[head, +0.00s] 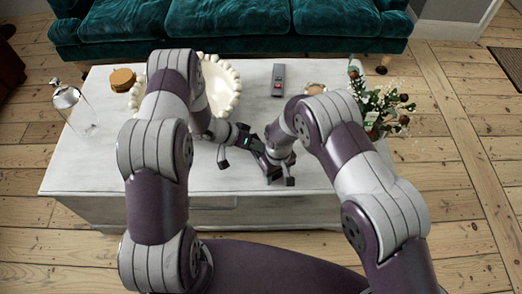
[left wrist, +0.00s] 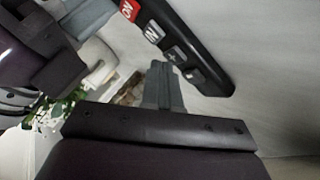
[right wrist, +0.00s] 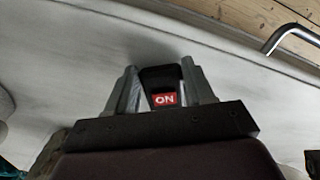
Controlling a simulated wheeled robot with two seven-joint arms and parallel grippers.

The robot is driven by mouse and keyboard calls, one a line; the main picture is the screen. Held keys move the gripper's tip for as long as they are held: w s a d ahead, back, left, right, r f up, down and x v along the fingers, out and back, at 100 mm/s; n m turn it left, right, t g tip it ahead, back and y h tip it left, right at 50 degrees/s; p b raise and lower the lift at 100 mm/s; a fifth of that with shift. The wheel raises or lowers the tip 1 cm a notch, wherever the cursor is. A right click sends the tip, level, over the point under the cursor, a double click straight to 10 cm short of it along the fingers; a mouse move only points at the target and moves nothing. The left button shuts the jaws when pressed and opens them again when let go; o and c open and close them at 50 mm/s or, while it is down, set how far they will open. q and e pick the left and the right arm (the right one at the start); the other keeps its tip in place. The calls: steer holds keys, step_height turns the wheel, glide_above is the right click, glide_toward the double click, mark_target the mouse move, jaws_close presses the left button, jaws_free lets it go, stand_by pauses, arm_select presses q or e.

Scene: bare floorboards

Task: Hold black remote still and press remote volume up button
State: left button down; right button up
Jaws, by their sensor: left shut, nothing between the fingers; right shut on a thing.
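The black remote (right wrist: 160,76) is held between the two fingers of my right gripper (right wrist: 162,92). Its red ON button faces that camera. In the left wrist view the black remote (left wrist: 185,45) runs diagonally across the top, with a red ON button and several grey buttons toward its end. My left gripper (left wrist: 160,85) is shut and empty, its fingertips just below the remote's button side; I cannot tell if they touch it. In the head view my left gripper (head: 246,142) and right gripper (head: 270,162) are close together above the table's front half, largely hiding the remote.
A second, dark grey remote (head: 278,78) lies on the white table (head: 90,165) at the back. A cream beaded tray (head: 234,85), wooden coasters (head: 122,80), a glass dome (head: 68,98) and a plant (head: 382,108) stand around it. A teal sofa (head: 230,20) is behind.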

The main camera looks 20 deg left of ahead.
arm_select(q)
steer(key=shift+r, duration=0.45)
steer(key=shift+r, duration=2.55)
stand_by(0.8)
arm_select(e)
steer(key=o, duration=1.2)
